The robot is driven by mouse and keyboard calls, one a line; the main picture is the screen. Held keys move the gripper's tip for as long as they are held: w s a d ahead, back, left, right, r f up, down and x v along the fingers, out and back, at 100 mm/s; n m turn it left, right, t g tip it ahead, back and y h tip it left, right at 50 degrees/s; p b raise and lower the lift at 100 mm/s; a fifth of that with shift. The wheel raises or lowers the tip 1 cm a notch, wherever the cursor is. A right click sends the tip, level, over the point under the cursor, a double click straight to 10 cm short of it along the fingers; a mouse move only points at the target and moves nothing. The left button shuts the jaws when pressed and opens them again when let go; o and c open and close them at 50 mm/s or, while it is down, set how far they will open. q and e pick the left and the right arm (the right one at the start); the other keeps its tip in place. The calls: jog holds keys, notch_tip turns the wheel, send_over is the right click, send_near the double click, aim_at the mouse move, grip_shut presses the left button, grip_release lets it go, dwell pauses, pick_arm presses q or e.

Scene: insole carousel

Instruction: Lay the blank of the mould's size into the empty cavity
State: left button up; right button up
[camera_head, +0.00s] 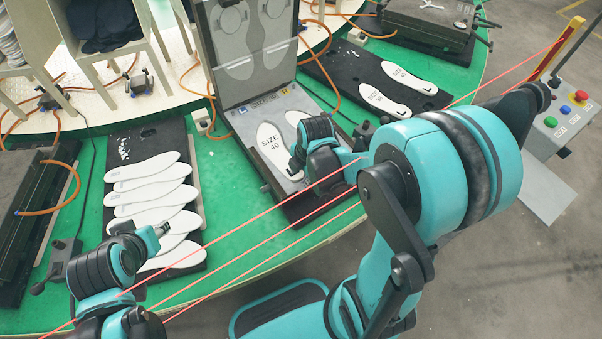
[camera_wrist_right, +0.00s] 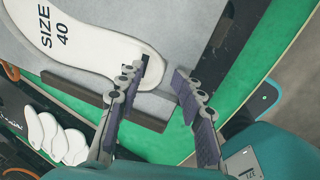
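The open mould (camera_head: 262,188) stands on the green table. A white insole marked SIZE 40 (camera_head: 271,146) lies on its left side; it also shows in the right wrist view (camera_wrist_right: 85,42). A white shape (camera_head: 295,117) shows on the mould's right side, mostly hidden by my right gripper (camera_head: 298,163). In the right wrist view that gripper (camera_wrist_right: 168,76) has its fingers apart, empty, one overlapping the insole's near end. White blanks (camera_head: 148,190) lie overlapping on a black board at left. My left gripper (camera_head: 163,229) is over them; its fingers are unclear.
A black board (camera_head: 335,75) at the right holds two labelled insoles (camera_head: 378,98). The mould's raised lid (camera_head: 228,80) stands behind the cavities. Closed dark moulds (camera_head: 35,200) and orange hoses lie around. A control box (camera_head: 565,120) stands at right. Green table in front of the mould is clear.

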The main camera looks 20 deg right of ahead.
jog(key=shift+r, duration=0.1)
jog(key=v, duration=1.2)
dwell(0.4)
jog(key=s+a+r+m+t, duration=0.1)
jog(key=s+a+m+t, duration=0.1)
jog(key=m, duration=0.8)
jog(key=s+a+r+m+t, duration=0.1)
jog(key=s+m+t, duration=0.1)
jog(key=m, duration=0.8)
jog(key=shift+s+a+m+t, duration=0.4)
jog(key=shift+s, duration=0.05)
